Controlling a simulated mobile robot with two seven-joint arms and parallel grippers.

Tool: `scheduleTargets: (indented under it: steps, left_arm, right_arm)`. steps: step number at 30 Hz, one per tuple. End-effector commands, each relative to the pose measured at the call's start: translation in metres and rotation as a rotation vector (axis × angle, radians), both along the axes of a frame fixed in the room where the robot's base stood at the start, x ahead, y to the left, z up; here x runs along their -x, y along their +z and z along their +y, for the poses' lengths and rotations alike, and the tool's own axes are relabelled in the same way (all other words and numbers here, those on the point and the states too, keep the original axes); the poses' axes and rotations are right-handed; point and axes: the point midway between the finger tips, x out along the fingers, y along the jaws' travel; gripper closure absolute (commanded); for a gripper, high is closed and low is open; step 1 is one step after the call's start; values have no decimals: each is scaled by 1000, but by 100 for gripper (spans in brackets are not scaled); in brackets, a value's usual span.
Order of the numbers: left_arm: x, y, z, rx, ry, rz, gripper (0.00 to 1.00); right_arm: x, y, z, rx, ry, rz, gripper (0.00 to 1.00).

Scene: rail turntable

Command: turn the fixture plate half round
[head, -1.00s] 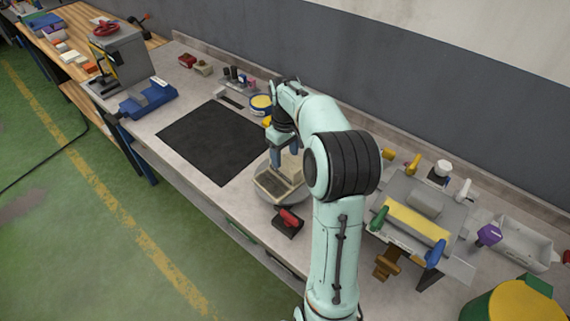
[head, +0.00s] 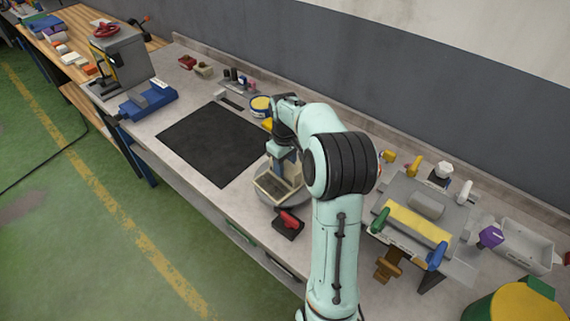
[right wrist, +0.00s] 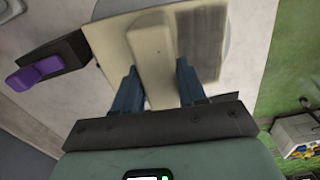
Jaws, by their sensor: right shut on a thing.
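The fixture plate (head: 270,186) is a pale cream plate with a dark rectangular patch. It sits on a round grey turntable (head: 277,201) near the front edge of the bench. My right gripper (head: 286,166) is above the plate, partly hidden by my arm. In the right wrist view the plate (right wrist: 110,40) shows close up, and my right gripper (right wrist: 158,88) has its two blue fingers on either side of a raised cream block (right wrist: 150,55) on it, shut on that block. My left gripper is not in view.
A red-handled clamp (head: 289,223) stands just in front of the turntable. A black mat (head: 212,144) lies to its left, flat and clear. A yellow-and-blue round tin (head: 261,104) is behind. A fixture with coloured handles (head: 418,222) stands to the right.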

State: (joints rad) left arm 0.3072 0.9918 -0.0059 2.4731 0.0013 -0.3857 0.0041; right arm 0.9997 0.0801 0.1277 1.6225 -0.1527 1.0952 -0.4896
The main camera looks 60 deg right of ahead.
Motion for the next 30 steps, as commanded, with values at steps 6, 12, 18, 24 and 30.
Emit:
scheduleTargets:
  steps: [6, 12, 18, 24, 30]
  left_arm:
    - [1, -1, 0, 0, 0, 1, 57]
    - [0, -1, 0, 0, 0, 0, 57]
    - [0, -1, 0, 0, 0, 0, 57]
    - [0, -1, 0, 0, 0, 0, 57]
    - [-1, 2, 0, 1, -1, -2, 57]
  right_arm:
    - [-1, 0, 1, -1, 113, -1, 100]
    - [0, 1, 0, 0, 122, 0, 100]
    - [0, 1, 0, 0, 121, 0, 38]
    - [0, 1, 0, 0, 118, -1, 38]
    - [-1, 19, -1, 3, 117, -2, 38]
